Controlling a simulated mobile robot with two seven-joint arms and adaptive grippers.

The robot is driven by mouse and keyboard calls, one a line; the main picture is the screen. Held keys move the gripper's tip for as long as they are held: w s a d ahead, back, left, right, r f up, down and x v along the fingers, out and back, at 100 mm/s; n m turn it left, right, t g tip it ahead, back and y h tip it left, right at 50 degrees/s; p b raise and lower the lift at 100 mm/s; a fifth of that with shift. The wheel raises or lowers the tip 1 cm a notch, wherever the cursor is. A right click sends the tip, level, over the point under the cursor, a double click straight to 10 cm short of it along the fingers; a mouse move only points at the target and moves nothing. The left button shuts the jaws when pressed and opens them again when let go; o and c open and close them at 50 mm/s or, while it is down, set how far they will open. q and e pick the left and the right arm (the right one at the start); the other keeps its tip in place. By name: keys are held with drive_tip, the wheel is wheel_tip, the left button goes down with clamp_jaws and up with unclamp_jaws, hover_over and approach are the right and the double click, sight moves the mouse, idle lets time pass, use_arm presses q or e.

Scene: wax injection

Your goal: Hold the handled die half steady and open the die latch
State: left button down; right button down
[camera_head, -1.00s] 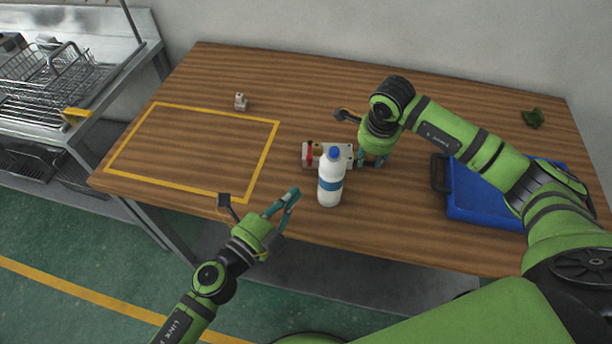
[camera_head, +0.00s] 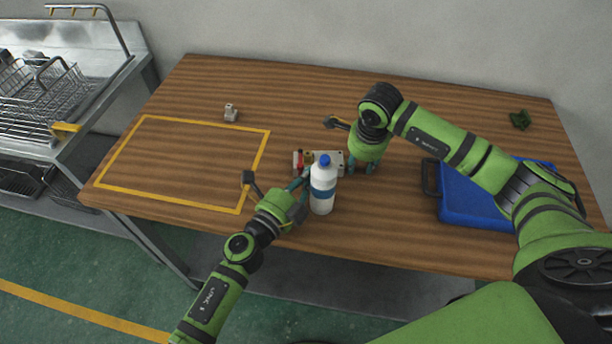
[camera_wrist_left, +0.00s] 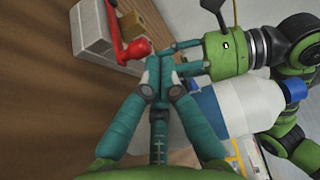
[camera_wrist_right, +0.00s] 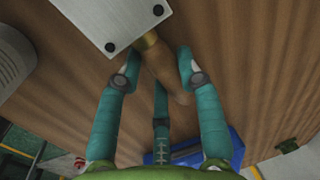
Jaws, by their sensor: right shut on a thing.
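The die (camera_head: 328,157) is a grey metal block lying on the table, partly hidden behind a bottle. Its red latch (camera_head: 299,161) is at its left end and also shows in the left wrist view (camera_wrist_left: 131,48). My right gripper (camera_head: 362,167) is shut on the die's brown handle, which shows between its fingers (camera_wrist_right: 166,68) below the plate of the handled half (camera_wrist_right: 115,20). My left gripper (camera_head: 300,184) is at the die's front left. In the left wrist view its fingertips (camera_wrist_left: 160,62) are together, empty, just beside the red latch; whether they touch it I cannot tell.
A white bottle with a blue cap (camera_head: 323,188) stands in front of the die, close right of my left gripper. A blue tray (camera_head: 470,200) is at the right. A small grey part (camera_head: 231,113) and a green piece (camera_head: 520,119) lie farther back. The yellow-taped area (camera_head: 150,185) is empty.

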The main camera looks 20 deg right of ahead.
sight(297, 168)
use_arm(q)
drive_tip(key=shift+a+m+g+h, duration=0.25)
drive_tip(key=shift+m+g+h, duration=0.05)
drive_tip(key=shift+g, duration=0.2)
drive_tip(key=shift+w+a+m+g+h, duration=0.25)
drive_tip(key=shift+a+m+g+h, duration=0.35)
drive_tip(key=shift+m+g, duration=0.3)
drive_tip(key=shift+w+a+g, duration=0.15)
drive_tip(key=shift+a+g, duration=0.1)
drive_tip(key=shift+g, duration=0.25)
drive_tip(key=shift+w+a+m, duration=0.15)
drive_tip(key=shift+w+a, duration=0.15)
drive_tip(key=shift+a, duration=0.2)
drive_tip(key=shift+w+a+m, duration=0.15)
drive_tip(key=shift+w+a, duration=0.1)
drive_tip(key=shift+a, duration=0.2)
drive_tip(key=shift+w+a, duration=0.55)
drive_tip(key=shift+a, duration=0.05)
drive_tip(key=shift+w+a, duration=0.65)
drive_tip(key=shift+w, duration=0.25)
drive_tip(key=shift+w+a, duration=0.25)
drive_tip(key=shift+w, duration=0.65)
drive_tip(key=shift+w+a, duration=0.25)
drive_tip(key=shift+w, duration=0.6)
drive_tip(key=v, duration=1.2)
drive_tip(key=shift+w+a+f, duration=0.1)
drive_tip(key=shift+w+f, duration=0.05)
